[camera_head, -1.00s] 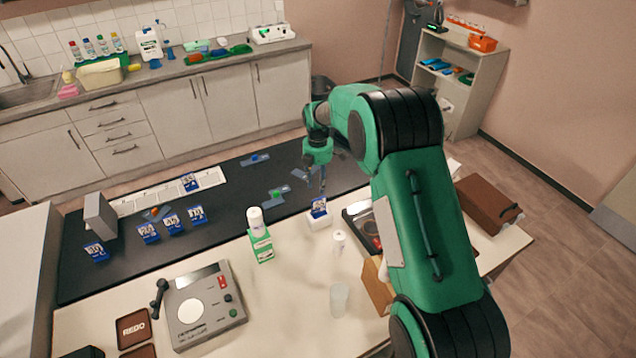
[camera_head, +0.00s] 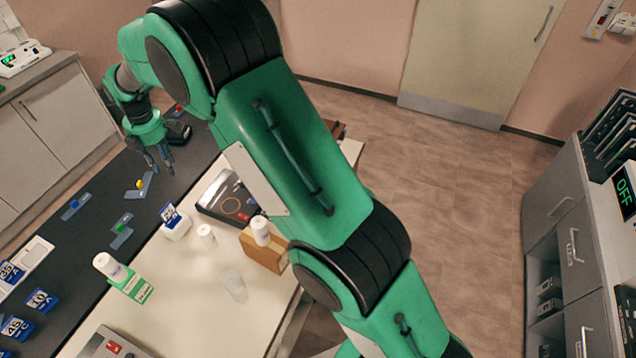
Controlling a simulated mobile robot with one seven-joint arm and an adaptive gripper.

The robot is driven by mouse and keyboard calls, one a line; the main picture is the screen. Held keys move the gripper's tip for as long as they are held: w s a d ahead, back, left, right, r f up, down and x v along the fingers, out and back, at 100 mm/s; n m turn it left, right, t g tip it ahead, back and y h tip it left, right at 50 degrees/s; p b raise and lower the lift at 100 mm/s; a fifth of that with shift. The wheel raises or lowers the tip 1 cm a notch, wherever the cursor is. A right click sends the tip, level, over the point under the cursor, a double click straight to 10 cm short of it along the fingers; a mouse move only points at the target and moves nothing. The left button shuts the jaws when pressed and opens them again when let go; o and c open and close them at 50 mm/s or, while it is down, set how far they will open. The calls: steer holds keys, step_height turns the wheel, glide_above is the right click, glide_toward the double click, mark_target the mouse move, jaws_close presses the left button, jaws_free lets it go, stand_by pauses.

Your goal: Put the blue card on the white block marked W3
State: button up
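A blue card (camera_head: 170,213) with a white printed face stands upright in a small white block (camera_head: 177,230) at the far edge of the pale table. I cannot read a W3 mark on the block. My gripper (camera_head: 159,164) is above the dark mat, beyond the card and apart from it. Its fingers look spread, with nothing visible between them. More blue cards, including one near the white strip (camera_head: 41,301), show at the left edge.
Grey-blue pieces with coloured knobs (camera_head: 122,228) lie on the dark mat. A green-and-white box with a white-capped bottle (camera_head: 128,287), a small white bottle (camera_head: 206,236), a clear cup (camera_head: 235,285), a dark tray (camera_head: 228,200) and a brown box (camera_head: 263,250) stand around the block.

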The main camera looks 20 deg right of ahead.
steer(key=s+d+r+m+t, duration=0.1)
steer(key=s+d+r+m, duration=0.4)
steer(key=s+d+r, duration=0.55)
steer(key=s+d+r+m+t, duration=0.1)
steer(key=s+d+r+m, duration=0.55)
steer(key=d+r, duration=0.65)
steer(key=s+d+m+t, duration=0.1)
steer(key=s+d+m, duration=0.3)
steer(key=s, duration=0.5)
steer(key=s+d+m+t, duration=0.1)
steer(key=s+d+m, duration=0.2)
steer(key=s, duration=0.7)
steer(key=s+d+m, duration=0.4)
steer(key=s+d, duration=0.3)
steer(key=s, duration=0.3)
steer(key=shift+s+d+m+t, duration=0.15)
steer(key=shift+d+m+t, duration=0.15)
steer(key=shift+m+t, duration=0.1)
steer(key=shift+f, duration=0.1)
step_height(320, 180, down, 10)
steer(key=b, duration=1)
steer(key=shift+f+b, duration=0.25)
steer(key=shift+b, duration=0.05)
